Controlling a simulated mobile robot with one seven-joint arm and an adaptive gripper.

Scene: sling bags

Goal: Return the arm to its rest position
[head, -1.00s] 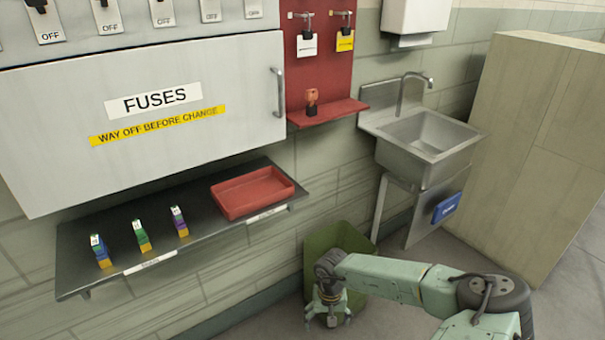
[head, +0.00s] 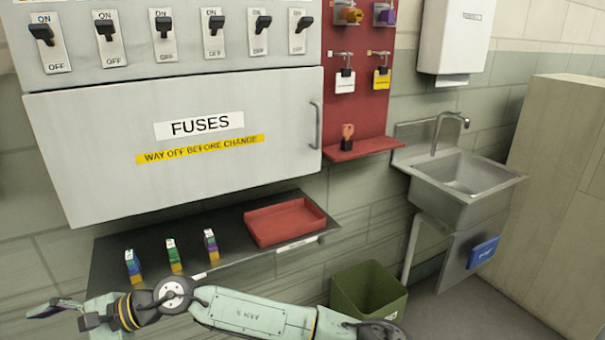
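My arm (head: 245,312) stretches across the bottom of the head view, from the lower right to the lower left. My gripper (head: 62,312) is at the lower left, in front of the dark shelf's left end. It points left and is partly cut by the bottom edge. I see nothing clearly held in it, but how far its fingers are apart cannot be told.
A dark shelf (head: 235,262) carries several coloured fuses and a red tray (head: 287,222). Above is the closed fuse cabinet (head: 200,180). A green bin (head: 370,288) stands behind my arm. A sink (head: 465,185) and a tan block (head: 555,180) are at right.

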